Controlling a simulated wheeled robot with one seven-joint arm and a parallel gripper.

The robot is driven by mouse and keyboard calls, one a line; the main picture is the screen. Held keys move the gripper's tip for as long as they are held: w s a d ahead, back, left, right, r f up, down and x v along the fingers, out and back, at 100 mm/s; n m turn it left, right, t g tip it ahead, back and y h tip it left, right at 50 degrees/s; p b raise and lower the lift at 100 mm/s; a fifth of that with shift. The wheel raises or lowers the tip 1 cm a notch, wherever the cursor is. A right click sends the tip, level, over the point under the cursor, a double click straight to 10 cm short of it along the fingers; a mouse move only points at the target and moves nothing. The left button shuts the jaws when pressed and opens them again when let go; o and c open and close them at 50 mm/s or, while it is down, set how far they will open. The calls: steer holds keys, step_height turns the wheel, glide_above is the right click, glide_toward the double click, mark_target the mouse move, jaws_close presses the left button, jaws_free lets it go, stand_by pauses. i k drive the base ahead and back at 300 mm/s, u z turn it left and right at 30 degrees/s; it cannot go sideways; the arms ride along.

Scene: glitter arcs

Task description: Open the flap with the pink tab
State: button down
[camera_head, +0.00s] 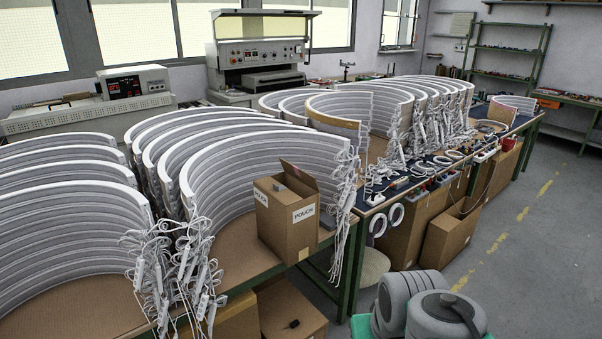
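A brown cardboard box (286,232) stands upright near the right front edge of the near table, with "POUCH" labels on two sides. One cardboard flap (299,178) at its top stands up at a slant. Other flaps are too small to tell apart. I cannot make out a pink tab on the box. The inside of the box is hidden from this angle. My gripper is not in view.
White curved panels (225,165) with hanging white cables crowd the table behind and left of the box. Several cardboard boxes (450,235) stand under the far table. Grey rounded objects (445,315) are at lower right. Grey floor (545,270) is open at right.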

mark_target(307, 179)
steer(key=u, duration=0.35)
steer(key=i, duration=1)
steer(key=u, duration=0.1)
